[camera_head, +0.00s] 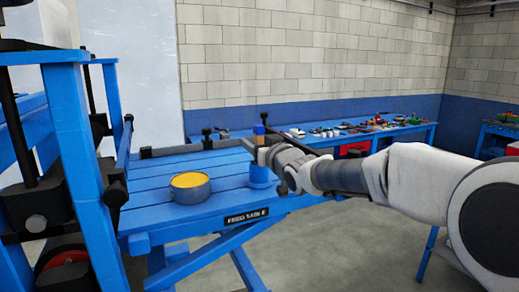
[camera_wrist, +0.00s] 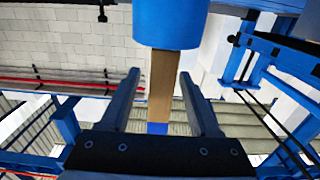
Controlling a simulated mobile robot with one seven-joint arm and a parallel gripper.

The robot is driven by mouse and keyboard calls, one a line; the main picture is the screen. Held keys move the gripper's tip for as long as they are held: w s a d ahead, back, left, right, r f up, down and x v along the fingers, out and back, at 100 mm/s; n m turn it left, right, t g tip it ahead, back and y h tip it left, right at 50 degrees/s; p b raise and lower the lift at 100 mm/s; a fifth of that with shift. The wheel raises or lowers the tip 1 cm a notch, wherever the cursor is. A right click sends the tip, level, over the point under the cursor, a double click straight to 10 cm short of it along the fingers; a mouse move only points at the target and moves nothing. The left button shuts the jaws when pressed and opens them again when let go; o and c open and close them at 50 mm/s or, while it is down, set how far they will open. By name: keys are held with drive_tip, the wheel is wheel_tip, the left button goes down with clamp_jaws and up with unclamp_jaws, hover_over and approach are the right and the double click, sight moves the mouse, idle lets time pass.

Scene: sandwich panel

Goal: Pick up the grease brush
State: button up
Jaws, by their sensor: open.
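The grease brush stands upright in a blue cup-like holder (camera_head: 260,178) on the feed table. Its blue end (camera_head: 258,130) shows above my gripper (camera_head: 262,153). In the wrist view, the brush's brown handle (camera_wrist: 161,88) runs from the blue holder (camera_wrist: 170,22) at the top down between my two open fingers (camera_wrist: 159,76). A gap shows on each side of the handle. The bristles are not visible. A round tin with yellow contents (camera_head: 190,187) stands on the table to the left of the holder.
The blue feed table (camera_head: 215,166) has bare slats around the tin and holder. Blue press framing (camera_head: 80,150) stands at the left. A workbench with small items (camera_head: 365,128) runs along the back wall.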

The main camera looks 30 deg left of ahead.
drive_tip(key=shift+w+a, duration=0.35)
drive_tip(key=shift+a, duration=0.1)
drive_tip(key=shift+c, duration=0.3)
clamp_jaws()
wheel_tip(320, 180, up, 10)
drive_tip(key=p, duration=0.1)
idle(0.3)
